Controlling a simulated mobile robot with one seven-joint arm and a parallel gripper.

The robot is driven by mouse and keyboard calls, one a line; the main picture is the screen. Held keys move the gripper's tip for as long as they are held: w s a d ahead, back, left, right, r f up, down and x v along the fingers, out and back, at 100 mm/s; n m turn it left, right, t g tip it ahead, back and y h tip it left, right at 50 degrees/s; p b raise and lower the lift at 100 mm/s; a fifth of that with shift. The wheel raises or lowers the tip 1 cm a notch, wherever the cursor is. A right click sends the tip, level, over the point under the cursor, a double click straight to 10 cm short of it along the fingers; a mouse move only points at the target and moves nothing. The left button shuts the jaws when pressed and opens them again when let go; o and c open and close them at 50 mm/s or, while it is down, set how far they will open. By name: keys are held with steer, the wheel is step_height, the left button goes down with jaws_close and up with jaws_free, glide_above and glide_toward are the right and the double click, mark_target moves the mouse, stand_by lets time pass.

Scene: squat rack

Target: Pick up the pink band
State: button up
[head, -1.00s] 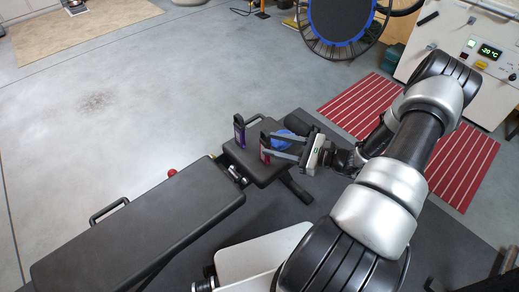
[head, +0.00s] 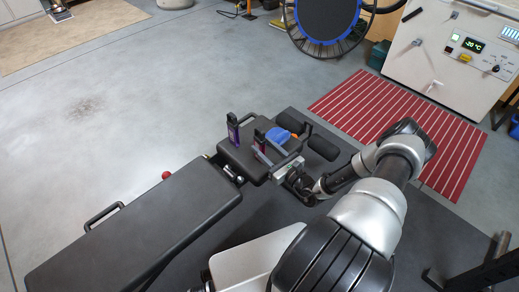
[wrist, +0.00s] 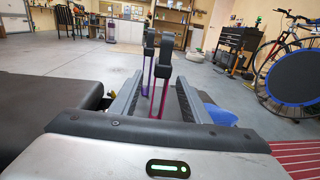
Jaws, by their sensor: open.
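The pink band (head: 260,141) stands upright on the small seat pad of the bench, its top black. In the wrist view the pink band (wrist: 157,100) shows as a narrow pink loop under a black top, between my two fingers. My gripper (head: 264,149) is open around it, the fingers pointing along the pad; I see a gap between the band and each finger in the wrist view (wrist: 158,88). The band's lower end is hidden behind my gripper's front edge.
A similar purple band (head: 233,130) stands just beyond, also upright on the pad (head: 237,155). A blue object (head: 288,136) lies beside my right finger. The long black bench pad (head: 130,235) is at left, and black rollers (head: 323,147) are at right.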

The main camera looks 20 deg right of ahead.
steer(key=b+x, duration=0.1)
steer(key=x, duration=0.6)
steer(key=shift+r+b, duration=0.15)
steer(key=shift+b, duration=0.2)
jaws_close()
